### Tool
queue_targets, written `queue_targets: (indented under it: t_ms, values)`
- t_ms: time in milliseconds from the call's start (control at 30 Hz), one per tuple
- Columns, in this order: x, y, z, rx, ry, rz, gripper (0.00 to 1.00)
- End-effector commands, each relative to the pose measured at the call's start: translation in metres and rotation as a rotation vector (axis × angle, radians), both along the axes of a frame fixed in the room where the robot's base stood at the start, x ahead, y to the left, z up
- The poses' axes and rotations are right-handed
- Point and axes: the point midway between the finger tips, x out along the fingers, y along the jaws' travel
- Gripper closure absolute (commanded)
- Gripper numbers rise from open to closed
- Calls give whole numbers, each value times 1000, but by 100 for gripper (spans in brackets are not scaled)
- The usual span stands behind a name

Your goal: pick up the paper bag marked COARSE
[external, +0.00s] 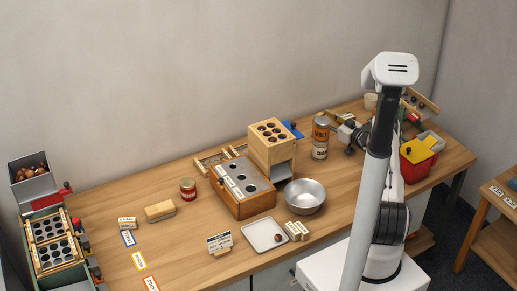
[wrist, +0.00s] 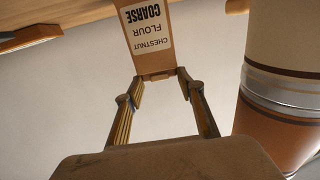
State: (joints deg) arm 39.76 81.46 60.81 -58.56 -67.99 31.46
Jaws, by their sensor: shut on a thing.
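The paper bag (wrist: 151,35) is brown with a white label reading CHESTNUT FLOUR COARSE, upside down at the top of the wrist view. My gripper (wrist: 160,77) has its two fingertips at the sides of the bag's near end and is shut on it. The bag's far end is cut off by the frame edge. In the external view my gripper (external: 350,132) is at the back right of the table, beside a tall tin, partly hidden by my arm. I cannot make out the bag clearly there.
The tall orange and cream tin (external: 320,140) stands close to my gripper and fills the right of the wrist view (wrist: 283,105). A wooden block with holes (external: 271,143), a steel bowl (external: 305,196) and a red container (external: 416,160) are nearby.

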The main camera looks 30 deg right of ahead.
Motion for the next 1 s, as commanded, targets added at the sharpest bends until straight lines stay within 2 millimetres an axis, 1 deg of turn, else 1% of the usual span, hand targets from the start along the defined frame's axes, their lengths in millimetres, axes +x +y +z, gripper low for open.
queue_targets:
  t_ms: [167,333,800,900,1000]
  values:
    - [0,0,7,-1,-2,0,99]
    - [0,0,20,-2,-2,0,99]
    - [0,0,77,-2,-2,1,99]
    - [0,0,88,-1,-3,1,99]
    - [0,0,94,0,-1,1,99]
